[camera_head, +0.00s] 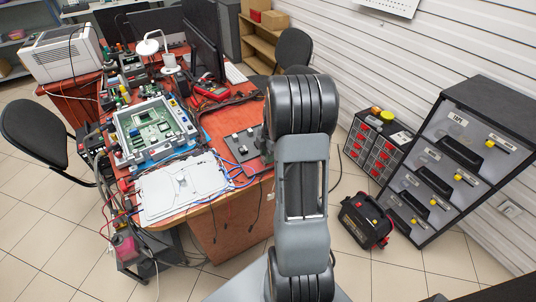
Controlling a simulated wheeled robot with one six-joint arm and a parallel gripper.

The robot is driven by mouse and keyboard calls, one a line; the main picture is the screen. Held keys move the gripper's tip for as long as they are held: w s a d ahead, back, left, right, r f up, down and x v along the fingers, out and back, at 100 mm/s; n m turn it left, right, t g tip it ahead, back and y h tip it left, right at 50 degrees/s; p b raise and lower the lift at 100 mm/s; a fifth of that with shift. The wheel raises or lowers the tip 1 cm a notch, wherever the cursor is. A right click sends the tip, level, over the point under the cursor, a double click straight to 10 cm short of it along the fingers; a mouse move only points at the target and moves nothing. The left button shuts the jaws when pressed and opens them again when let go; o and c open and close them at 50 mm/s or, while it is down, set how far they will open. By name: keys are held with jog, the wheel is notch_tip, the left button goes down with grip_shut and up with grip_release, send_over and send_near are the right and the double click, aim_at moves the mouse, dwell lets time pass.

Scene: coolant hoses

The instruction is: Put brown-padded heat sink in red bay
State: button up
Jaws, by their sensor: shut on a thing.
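My arm rises through the middle of the view and its dark rounded joint covers part of the desk's right side. My gripper does not show; it may be hidden behind the arm. I cannot make out a brown-padded heat sink. I cannot pick out a red bay for certain. A dark plate (262,163) with several small grey pieces on it lies on the desk, just left of my arm. A light grey case with a green circuit board (153,124) stands open on the desk further left.
The red-brown desk (222,122) also holds a white panel (160,200), cables and monitors. A drawer cabinet (404,135), a black-and-red case (366,221) and a slanted display rack (478,119) stand at right. A black chair (33,134) stands at left. Tiled floor is free at lower right.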

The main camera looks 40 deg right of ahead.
jog(key=shift+f, duration=0.1)
jog(key=o, duration=0.9)
notch_tip(320, 180, up, 11)
jog(key=d+p, duration=0.1)
jog(key=d, duration=0.1)
jog(key=s+a+r+m+t+h, duration=0.1)
jog(key=s+a+m, duration=0.5)
jog(key=a, duration=0.5)
jog(key=s+a+r+m+t, duration=0.1)
jog(key=s+a+m, duration=0.5)
jog(key=a+m, duration=0.4)
jog(key=shift+a+r+m+t+h, duration=0.3)
jog(key=shift+a+t+h, duration=0.1)
jog(key=shift+a, duration=0.45)
